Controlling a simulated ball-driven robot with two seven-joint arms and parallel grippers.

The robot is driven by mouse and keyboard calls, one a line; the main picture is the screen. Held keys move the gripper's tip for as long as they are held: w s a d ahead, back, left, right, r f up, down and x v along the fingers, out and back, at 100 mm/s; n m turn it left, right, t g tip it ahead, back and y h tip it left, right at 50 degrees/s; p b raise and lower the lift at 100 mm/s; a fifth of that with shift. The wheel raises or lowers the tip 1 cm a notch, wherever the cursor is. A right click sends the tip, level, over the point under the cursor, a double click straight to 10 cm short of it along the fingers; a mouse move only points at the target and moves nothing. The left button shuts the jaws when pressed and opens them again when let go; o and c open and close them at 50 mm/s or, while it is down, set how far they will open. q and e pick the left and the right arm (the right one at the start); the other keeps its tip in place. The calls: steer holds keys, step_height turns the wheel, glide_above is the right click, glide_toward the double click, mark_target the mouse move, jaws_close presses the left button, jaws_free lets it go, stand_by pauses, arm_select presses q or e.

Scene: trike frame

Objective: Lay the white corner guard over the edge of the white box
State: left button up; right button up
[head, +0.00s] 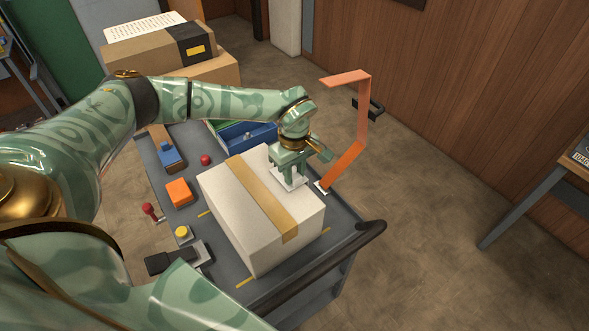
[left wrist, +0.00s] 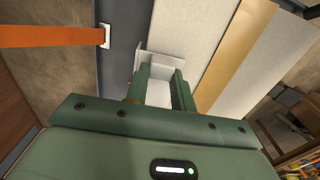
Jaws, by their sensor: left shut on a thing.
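The white box (head: 226,200) stands on the grey cart with a tan tape strip across its top. It also fills the middle of the left wrist view (left wrist: 191,32). My left gripper (head: 287,170) points down over the far right part of the box top. In the left wrist view its fingers (left wrist: 160,78) are shut on the white corner guard (left wrist: 155,91), whose flange shows past the fingertips. The guard (head: 290,182) is at the box's far right top edge in the head view. I cannot tell whether it touches the box. My right gripper is not in view.
An orange bent strip (head: 347,160) rises close beside my left gripper. The cart (head: 336,241) also carries a blue bin (head: 247,136), an orange block (head: 179,191) and a red knob. A black handle bar (head: 340,254) runs along the cart's near right end. Cardboard boxes (head: 150,55) stand behind.

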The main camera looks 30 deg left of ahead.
arm_select(q)
steer(key=o, duration=1)
steer(key=shift+o, duration=0.2)
steer(key=shift+r, duration=0.35)
step_height(320, 180, up, 16)
steer(key=p, duration=0.1)
steer(key=shift+f+p, duration=0.2)
steer(key=shift+p, duration=0.15)
